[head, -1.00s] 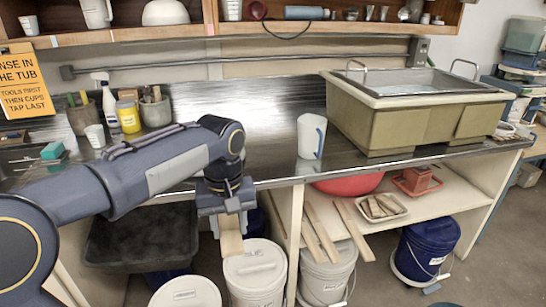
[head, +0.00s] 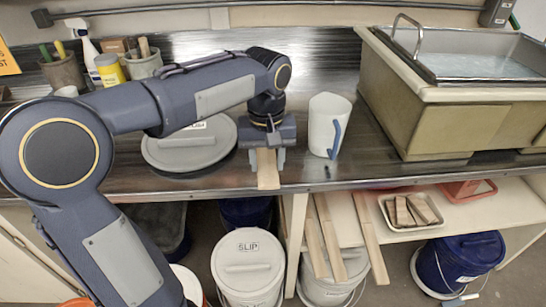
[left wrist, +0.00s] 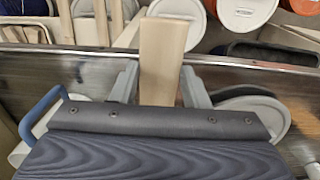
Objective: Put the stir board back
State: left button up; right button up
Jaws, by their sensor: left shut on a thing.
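The stir board (head: 268,170), a flat pale wooden slat, is in my left gripper (head: 267,153) and hangs at the counter's front edge in the head view. In the left wrist view the stir board (left wrist: 162,60) stands between the two fingers of my left gripper (left wrist: 160,88), which is shut on it. Its upper part is hidden by the gripper. Several similar pale boards (head: 370,238) lie on the lower shelf (head: 480,208), sticking out past its front edge. My right gripper is not in view.
A white pitcher (head: 325,125) with a blue handle stands just right of my left gripper. A grey round lid (head: 190,148) lies on the counter to its left. A lidded bucket marked SLIP (head: 248,268) stands on the floor below. A large sink tub (head: 420,105) fills the right.

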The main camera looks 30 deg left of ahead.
aim_at(266, 169)
pick_arm(q)
jog(key=f, duration=0.4)
jog(key=shift+s+f, duration=0.2)
jog(key=shift+f, duration=0.1)
jog(key=shift+f+b, duration=0.4)
jog(key=shift+f, duration=1.7)
jog(key=o, duration=1.2)
jog(key=shift+c, duration=0.2)
